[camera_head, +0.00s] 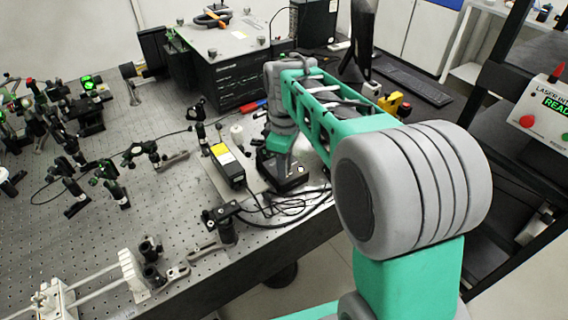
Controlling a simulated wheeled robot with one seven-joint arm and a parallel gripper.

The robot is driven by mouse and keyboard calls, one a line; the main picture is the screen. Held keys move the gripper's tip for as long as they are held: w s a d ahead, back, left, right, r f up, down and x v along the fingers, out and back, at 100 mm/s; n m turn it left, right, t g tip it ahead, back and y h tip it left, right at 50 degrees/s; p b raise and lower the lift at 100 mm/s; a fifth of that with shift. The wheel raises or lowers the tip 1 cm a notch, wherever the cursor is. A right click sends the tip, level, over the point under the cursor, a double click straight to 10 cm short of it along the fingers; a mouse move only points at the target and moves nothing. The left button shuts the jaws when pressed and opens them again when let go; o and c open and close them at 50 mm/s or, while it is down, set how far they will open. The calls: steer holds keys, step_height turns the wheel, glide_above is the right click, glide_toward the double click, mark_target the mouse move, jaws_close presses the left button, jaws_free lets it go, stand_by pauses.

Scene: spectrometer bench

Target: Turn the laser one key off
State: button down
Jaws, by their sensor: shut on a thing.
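My arm reaches from the lower right over the bench, and its wrist bends down at a low black box (290,181) near the bench's right edge. My gripper (277,168) is at the top of this box. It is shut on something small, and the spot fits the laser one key. The key itself is too small and too hidden by my wrist to make out, so its angle cannot be told.
A black module with a yellow label (228,165) stands just left of the box, with loose black cables (285,207) in front. A large black instrument (235,80) stands behind. Optics mounts (85,130) crowd the left. A keyboard (412,80) lies at the back right.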

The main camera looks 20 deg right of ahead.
steer(key=n, duration=0.5)
steer(key=shift+n+p, duration=0.3)
steer(key=shift+p, duration=0.1)
steer(key=n, duration=0.4)
steer(key=shift+n, duration=0.4)
steer(key=shift+p, duration=0.3)
steer(key=c, duration=1.3)
jaws_free()
step_height(320, 180, up, 8)
steer(key=shift+f, duration=0.1)
